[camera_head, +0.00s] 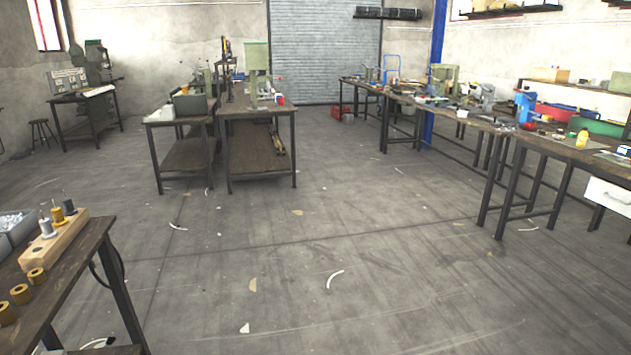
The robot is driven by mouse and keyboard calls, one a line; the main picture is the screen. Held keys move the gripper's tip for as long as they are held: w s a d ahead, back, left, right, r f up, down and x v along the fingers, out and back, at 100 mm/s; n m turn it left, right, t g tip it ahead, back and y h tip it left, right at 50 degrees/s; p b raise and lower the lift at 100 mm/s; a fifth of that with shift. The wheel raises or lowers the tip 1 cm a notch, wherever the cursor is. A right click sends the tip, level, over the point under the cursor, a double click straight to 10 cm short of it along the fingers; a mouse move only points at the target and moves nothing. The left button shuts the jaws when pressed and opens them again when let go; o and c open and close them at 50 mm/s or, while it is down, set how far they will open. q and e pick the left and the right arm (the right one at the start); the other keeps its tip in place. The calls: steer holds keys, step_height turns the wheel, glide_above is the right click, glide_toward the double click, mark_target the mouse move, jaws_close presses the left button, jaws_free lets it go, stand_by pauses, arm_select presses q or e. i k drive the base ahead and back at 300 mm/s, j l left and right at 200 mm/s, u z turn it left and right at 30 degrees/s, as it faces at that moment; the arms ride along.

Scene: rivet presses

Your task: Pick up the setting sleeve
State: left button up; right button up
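Neither of my grippers is in view. On the near table at the left edge, a wooden block (52,243) holds a light grey piece (46,228), a yellow piece (57,214) and a dark grey piece (69,207), each upright with a thin pin above it. In front of the block stand a few separate brass-coloured cylinders: one (38,275), a second (20,293) and a third (6,313) partly cut off by the picture edge. I cannot tell which of these pieces is the setting sleeve.
Grey bins (18,228) stand beside the block on the near table (72,262). The grey floor (300,240) is open, with a few flat scraps. Workbenches stand at the middle back (235,112) and along the right (565,150). A stool (42,124) is far left.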

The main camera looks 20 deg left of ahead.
mark_target(21, 294)
steer(key=i+j+u, duration=0.1)
steer(key=i+u, duration=0.35)
steer(key=i+l+u, duration=0.1)
steer(key=i+u, duration=0.35)
steer(key=i, duration=0.2)
steer(key=i+u, duration=0.5)
steer(key=i+l+u, duration=0.3)
steer(key=i+u, duration=0.35)
steer(key=u, duration=0.25)
steer(key=i+l+u, duration=0.15)
steer(key=u, duration=0.25)
steer(key=i+l+u, duration=0.15)
steer(key=u, duration=0.3)
steer(key=l, duration=0.1)
